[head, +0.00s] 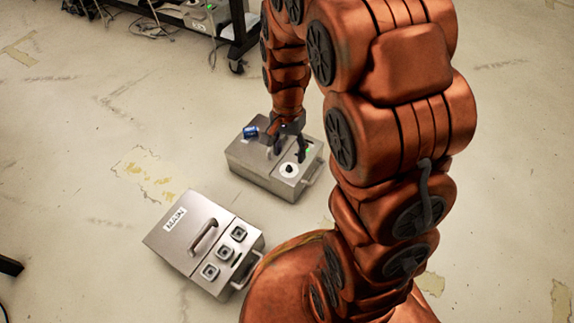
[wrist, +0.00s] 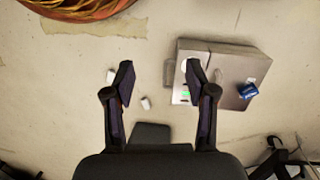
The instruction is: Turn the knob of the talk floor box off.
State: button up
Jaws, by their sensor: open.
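A grey metal floor box (head: 250,159) with a round white dial and black knob (head: 289,170) stands on the floor beneath my gripper. Its label is not readable, so I cannot confirm it is the talk box. A green light shows beside the dial. My gripper (head: 289,150) is open and empty, pointing down over the box's dial end. In the wrist view the box (wrist: 228,62) lies to the right, and the right finger partly covers the dial. The gap between the fingers (wrist: 158,72) is over bare floor, left of the box.
A second metal box labelled MAIN (head: 190,250), with a handle and three square sockets, stands nearer and to the left. A small blue object (head: 249,132) sits on the dial box. A wheeled black rack (head: 238,45) stands behind. Floor left of the boxes is clear.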

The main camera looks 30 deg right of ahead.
jog(key=w+d+f+m+t, duration=0.1)
jog(key=w+d+f+m, duration=0.35)
jog(key=w+f, duration=0.55)
jog(key=m+b, duration=0.2)
jog(key=m, duration=0.4)
send_over(288, 167)
jog(key=shift+n+t, duration=0.25)
jog(key=shift+t, duration=0.15)
notch_tip(288, 167, down, 13)
jog(key=shift+r, duration=0.2)
notch_tip(288, 167, down, 7)
jog(key=b, duration=0.2)
jog(key=shift+f+b, duration=0.15)
jog(key=shift+b, duration=0.15)
